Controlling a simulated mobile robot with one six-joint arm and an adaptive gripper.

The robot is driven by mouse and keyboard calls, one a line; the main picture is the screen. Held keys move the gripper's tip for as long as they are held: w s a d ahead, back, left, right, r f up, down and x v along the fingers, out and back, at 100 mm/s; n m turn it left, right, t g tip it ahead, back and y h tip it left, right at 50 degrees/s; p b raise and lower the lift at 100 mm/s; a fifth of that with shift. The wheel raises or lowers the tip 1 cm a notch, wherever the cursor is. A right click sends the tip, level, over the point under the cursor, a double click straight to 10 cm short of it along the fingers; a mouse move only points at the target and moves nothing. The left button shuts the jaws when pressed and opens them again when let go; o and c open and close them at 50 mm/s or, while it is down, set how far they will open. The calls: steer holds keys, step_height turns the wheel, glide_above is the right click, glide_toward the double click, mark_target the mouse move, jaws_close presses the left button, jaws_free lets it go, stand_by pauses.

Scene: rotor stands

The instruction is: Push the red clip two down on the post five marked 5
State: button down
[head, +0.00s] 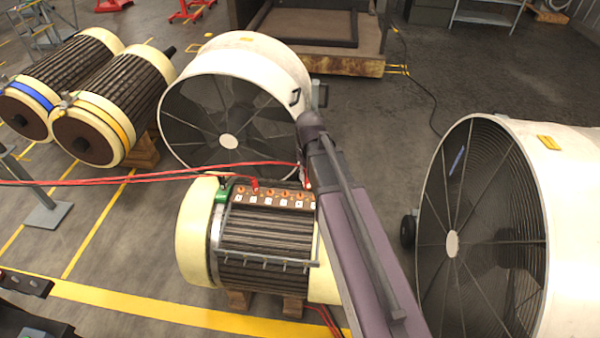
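A rotor (265,240) on wooden blocks carries a brown terminal strip along its top, with a row of orange posts and white labels. The label digits are too small to read; the fifth post from the left (302,196) is close to my arm. One red clip (255,185) sits at the second post from the left. Another red lead ends at a small red clip (302,178), just above the right part of the strip. My gripper (305,172) is there too, mostly hidden behind my arm, so its fingers and any contact with that clip cannot be made out.
Red cables (150,177) run in from the left across the rotor. A large drum fan (225,115) stands close behind, and another fan (490,230) is at the right. Two more rotors (125,95) lie at the upper left. Open floor lies between the fans.

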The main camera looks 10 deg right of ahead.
steer(key=w+d+f+n+b, duration=0.1)
steer(key=w+f+b, duration=1.7)
steer(key=shift+w+d+f, duration=0.2)
steer(key=shift+w+f, duration=0.05)
steer(key=shift+f, duration=0.05)
steer(key=shift+f, duration=0.15)
steer(key=shift+f+b, duration=3.4)
steer(key=shift+b, duration=0.2)
steer(key=shift+f+b, duration=0.6)
steer(key=shift+c, duration=1.5)
jaws_free()
steer(key=shift+r, duration=0.1)
